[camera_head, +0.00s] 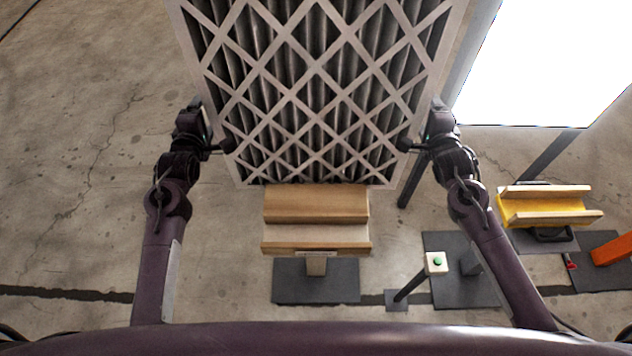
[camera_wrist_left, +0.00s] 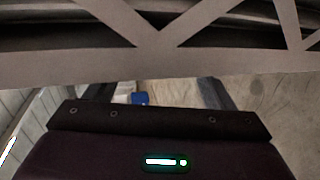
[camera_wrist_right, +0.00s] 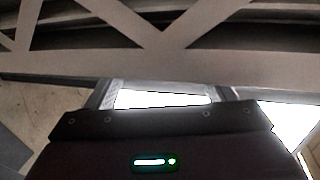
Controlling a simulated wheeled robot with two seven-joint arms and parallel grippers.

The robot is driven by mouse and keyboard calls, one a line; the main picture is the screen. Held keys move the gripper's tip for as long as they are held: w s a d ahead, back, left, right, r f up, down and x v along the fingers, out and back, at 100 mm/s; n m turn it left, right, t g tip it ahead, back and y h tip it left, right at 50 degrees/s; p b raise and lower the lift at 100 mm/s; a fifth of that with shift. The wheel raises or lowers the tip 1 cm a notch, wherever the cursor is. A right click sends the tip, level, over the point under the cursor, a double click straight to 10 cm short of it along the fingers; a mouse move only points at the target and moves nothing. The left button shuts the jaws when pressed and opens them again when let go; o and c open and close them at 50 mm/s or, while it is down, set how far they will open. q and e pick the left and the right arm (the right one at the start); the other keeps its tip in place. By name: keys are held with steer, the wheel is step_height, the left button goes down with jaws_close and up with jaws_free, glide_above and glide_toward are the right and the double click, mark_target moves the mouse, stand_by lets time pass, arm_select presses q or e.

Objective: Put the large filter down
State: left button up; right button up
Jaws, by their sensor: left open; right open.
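The large filter (camera_head: 318,90) is a pleated panel with a pale diamond lattice frame, at the top centre of the head view. My left gripper (camera_head: 222,147) is at its left edge and my right gripper (camera_head: 412,146) is at its right edge, both near the lower corners. Both grippers are open. The filter frame fills the top of the left wrist view (camera_wrist_left: 155,55) and of the right wrist view (camera_wrist_right: 160,60), close to each gripper. The fingertips are partly hidden, so I cannot tell whether they touch the frame.
A wooden stepped stand (camera_head: 316,219) is just below the filter in the picture. A green-button post (camera_head: 436,262) and a yellow cradle with wooden rails (camera_head: 548,207) stand to the right. A bright white panel (camera_head: 545,60) is at the upper right. The left floor is clear.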

arm_select(q)
steer(key=v, duration=1.1)
steer(key=shift+s, duration=0.25)
arm_select(e)
steer(key=v, duration=1.2)
arm_select(q)
steer(key=shift+r, duration=0.1)
arm_select(e)
steer(key=shift+s, duration=0.1)
